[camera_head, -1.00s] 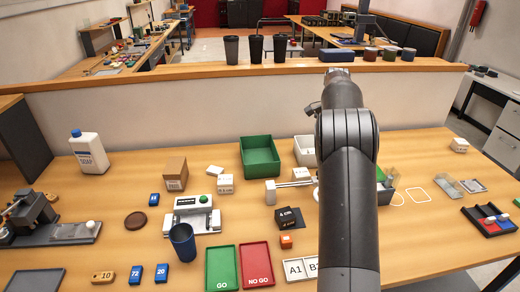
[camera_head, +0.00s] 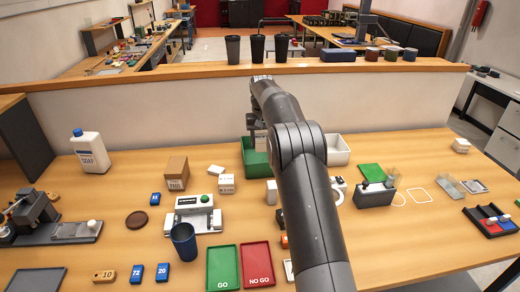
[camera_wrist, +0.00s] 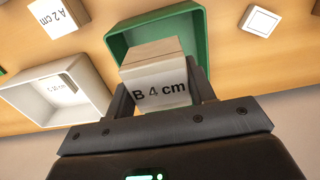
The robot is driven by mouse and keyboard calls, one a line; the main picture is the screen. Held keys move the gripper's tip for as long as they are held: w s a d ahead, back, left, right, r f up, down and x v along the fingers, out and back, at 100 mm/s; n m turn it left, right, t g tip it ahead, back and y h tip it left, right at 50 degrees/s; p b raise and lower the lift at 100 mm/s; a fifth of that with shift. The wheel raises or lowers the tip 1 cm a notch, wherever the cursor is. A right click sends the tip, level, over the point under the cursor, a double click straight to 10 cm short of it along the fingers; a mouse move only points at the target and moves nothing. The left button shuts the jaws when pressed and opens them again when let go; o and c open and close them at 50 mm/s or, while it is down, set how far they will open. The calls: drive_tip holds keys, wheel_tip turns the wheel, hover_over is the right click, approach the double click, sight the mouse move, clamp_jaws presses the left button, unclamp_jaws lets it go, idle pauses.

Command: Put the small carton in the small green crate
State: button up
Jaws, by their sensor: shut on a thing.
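The small carton (camera_wrist: 158,88) has a tan top and a white face lettered "B 4 cm". My gripper (camera_wrist: 160,92) is shut on its sides. In the head view the carton (camera_head: 261,141) shows below my gripper (camera_head: 262,130), at the small green crate (camera_head: 254,168). The crate is open-topped and partly hidden by my arm. In the wrist view the carton overlaps the crate (camera_wrist: 121,45); I cannot tell how far it is above the crate's floor.
A white crate (camera_head: 339,150) stands just right of the green one. A larger brown carton (camera_head: 175,174) and a white lettered cube (camera_head: 226,184) stand to the left. The green GO tray (camera_head: 223,267) and red NO GO tray (camera_head: 257,264) lie in front. A ledge runs behind.

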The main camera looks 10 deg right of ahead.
wheel_tip(320, 180, down, 11)
drive_tip(key=shift+r, duration=0.15)
idle(0.4)
drive_tip(key=shift+f, duration=0.2)
drive_tip(key=o, duration=1)
